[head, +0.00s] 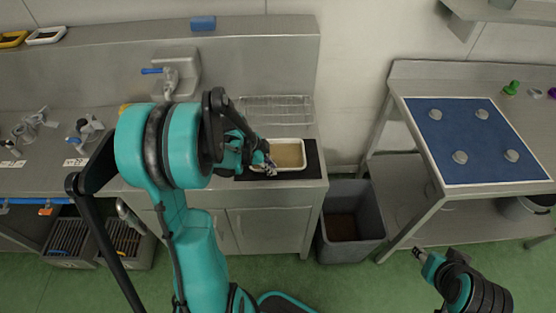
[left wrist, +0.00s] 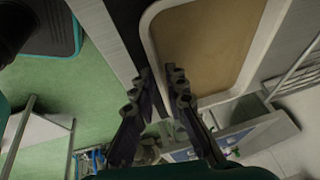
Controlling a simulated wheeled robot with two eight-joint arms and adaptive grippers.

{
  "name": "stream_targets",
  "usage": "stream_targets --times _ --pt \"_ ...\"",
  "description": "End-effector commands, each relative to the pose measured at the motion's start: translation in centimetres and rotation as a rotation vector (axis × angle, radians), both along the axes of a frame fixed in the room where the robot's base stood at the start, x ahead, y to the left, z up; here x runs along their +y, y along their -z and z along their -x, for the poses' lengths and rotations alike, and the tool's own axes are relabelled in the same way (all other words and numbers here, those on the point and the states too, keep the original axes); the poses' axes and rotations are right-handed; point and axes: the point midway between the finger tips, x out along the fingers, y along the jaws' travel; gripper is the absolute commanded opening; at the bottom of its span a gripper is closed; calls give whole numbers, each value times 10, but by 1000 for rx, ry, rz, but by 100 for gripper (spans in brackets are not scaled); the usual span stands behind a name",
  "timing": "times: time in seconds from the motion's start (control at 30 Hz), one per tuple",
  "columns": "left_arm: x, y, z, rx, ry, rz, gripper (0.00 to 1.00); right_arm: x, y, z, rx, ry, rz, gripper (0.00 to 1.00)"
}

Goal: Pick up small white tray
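The small white tray (head: 304,152) has a white rim and a flat tan inside. It lies level on a black mat (head: 312,160) on the steel counter in the head view. In the left wrist view, the fingertips (left wrist: 161,78) lie on either side of the tray's white rim (left wrist: 151,45), one over the tan inside and one outside. Whether they press on the rim is unclear. My right arm (head: 452,276) shows at lower right in the head view; its gripper's fingers are not clearly seen.
A wire rack (head: 275,108) stands behind the tray. A tap (head: 170,75) is at the back left. A grey bin (head: 350,222) stands on the floor right of the counter. A steel table with a blue panel (head: 470,125) is at right. Green floor is free in front.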

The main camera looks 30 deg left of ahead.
Motion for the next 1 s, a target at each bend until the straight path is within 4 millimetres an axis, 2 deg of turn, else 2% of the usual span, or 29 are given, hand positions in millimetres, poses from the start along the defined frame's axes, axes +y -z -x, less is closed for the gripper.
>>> stream_targets --times 0.07,0.27,0.3,0.33,0.73,0.87,1.0 --pt "-2 7 -2 0 1 0 13 0 4 0 0 0 0 40" --pt "-2 6 -2 0 -1 0 13 0 2 0 0 0 0 40" --pt "-2 6 -2 0 -1 0 2 0 2 0 0 0 0 40" --pt "-2 6 -2 0 -1 0 0 0 2 0 0 0 0 40" --pt "-2 5 -3 -1 -1 0 0 0 2 0 0 0 0 40" --pt "-2 -2 -3 -1 -1 0 0 0 -2 0 0 0 0 40" --pt "-2 -20 -2 -1 -1 0 0 0 -10 0 0 0 0 40"
